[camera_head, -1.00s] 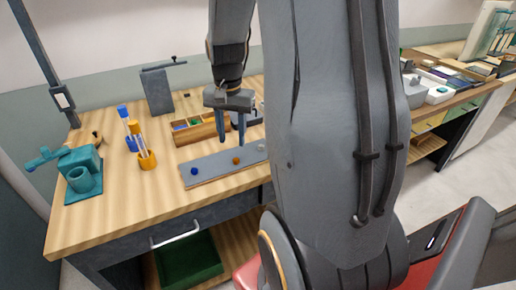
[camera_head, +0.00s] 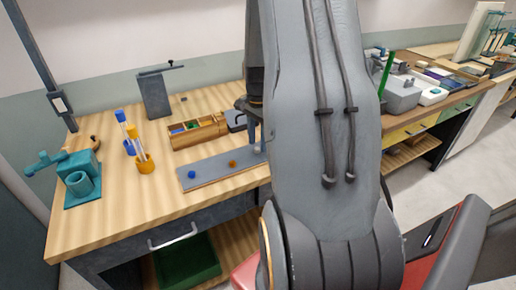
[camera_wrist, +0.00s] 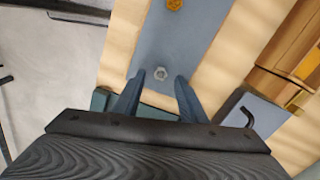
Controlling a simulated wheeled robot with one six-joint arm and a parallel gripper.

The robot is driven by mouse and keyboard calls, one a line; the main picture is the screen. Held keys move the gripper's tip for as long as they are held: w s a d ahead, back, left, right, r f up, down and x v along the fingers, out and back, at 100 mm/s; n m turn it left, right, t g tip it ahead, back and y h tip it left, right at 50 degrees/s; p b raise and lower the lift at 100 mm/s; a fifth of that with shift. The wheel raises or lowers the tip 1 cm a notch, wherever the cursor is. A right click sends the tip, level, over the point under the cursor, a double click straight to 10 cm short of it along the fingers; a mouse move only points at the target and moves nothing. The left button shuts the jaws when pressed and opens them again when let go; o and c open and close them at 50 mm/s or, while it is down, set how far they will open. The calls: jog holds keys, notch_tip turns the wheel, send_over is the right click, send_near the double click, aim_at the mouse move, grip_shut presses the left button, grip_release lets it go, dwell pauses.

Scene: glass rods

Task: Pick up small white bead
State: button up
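I cannot tell the height of the fingertips over the strip. An orange bead (camera_wrist: 174,4) is further along the strip. In the head view, the strip (camera_head: 212,170) lies near the table's front edge with a blue bead (camera_head: 191,174) and the orange bead on it. My arm hides the strip's right end and most of the gripper there.
A wooden compartment box (camera_head: 200,131) stands just behind the strip. Yellow and blue tube holders (camera_head: 144,162), a teal clamp stand (camera_head: 82,185) and a grey upright block (camera_head: 154,95) are to the left and back.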

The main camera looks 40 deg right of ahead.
jog(key=shift+f, duration=0.8)
grip_shut()
